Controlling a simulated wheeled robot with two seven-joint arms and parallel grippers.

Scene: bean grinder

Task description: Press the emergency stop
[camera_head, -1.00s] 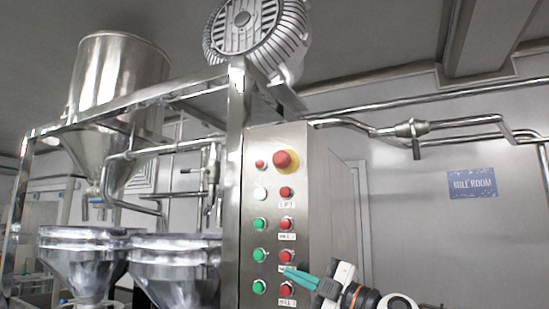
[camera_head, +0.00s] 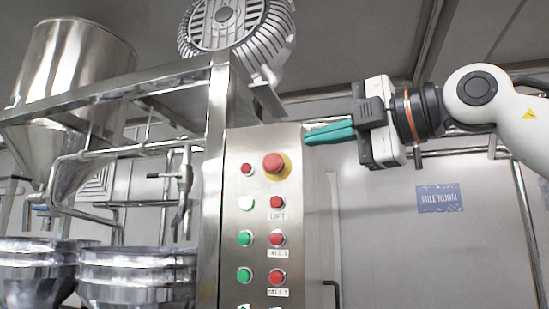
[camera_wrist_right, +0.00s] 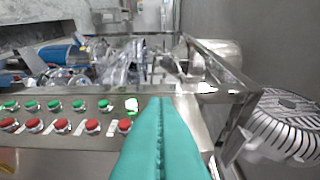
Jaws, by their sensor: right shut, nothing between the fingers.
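The emergency stop (camera_head: 274,163) is a large red mushroom button on a yellow disc, at the top right of the steel control panel (camera_head: 262,142) in the head view. My right gripper (camera_head: 306,136) has teal fingers, shut and empty. Their tips are beside the panel's upper right edge, a little above and right of the emergency stop, apart from it in the picture. The closed fingers (camera_wrist_right: 160,105) fill the lower middle of the right wrist view. I cannot make out the emergency stop there; the fingers may hide it. My left gripper is not in view.
A smaller red button (camera_head: 246,169), a white button (camera_head: 246,203) and several green and red buttons sit close by on the panel. A ribbed motor (camera_head: 238,30) and steel frame (camera_head: 217,150) stand above and left. Right of the panel is open space before the wall.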

